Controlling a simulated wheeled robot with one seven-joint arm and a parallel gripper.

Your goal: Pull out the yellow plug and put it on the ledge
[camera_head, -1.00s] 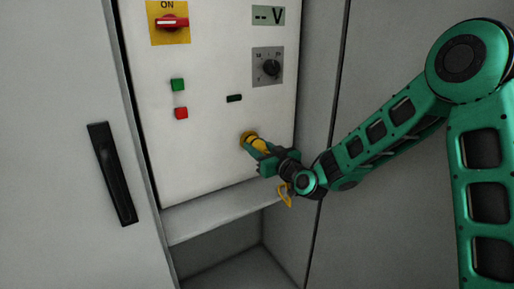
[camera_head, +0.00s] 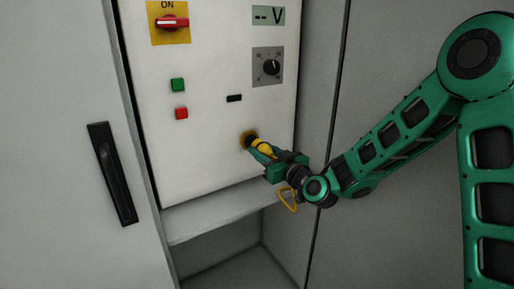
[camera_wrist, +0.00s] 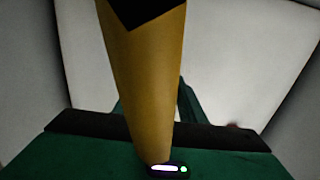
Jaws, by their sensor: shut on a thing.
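The yellow plug (camera_head: 264,149) is in my gripper (camera_head: 262,152), in front of the lower right of the white panel. From this angle I cannot tell whether the tip is fully clear of the socket. In the wrist view the plug (camera_wrist: 146,80) is a large yellow body with a dark end at the top, between the green fingers. The ledge (camera_head: 215,212) is a grey shelf just below the panel, and it is empty.
A red switch (camera_head: 172,22) on a yellow plate, a green button (camera_head: 177,85), a red button (camera_head: 181,113) and a dial (camera_head: 270,67) are on the panel. A cabinet door with a black handle (camera_head: 112,174) stands at left. The cabinet's side wall is close on the right.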

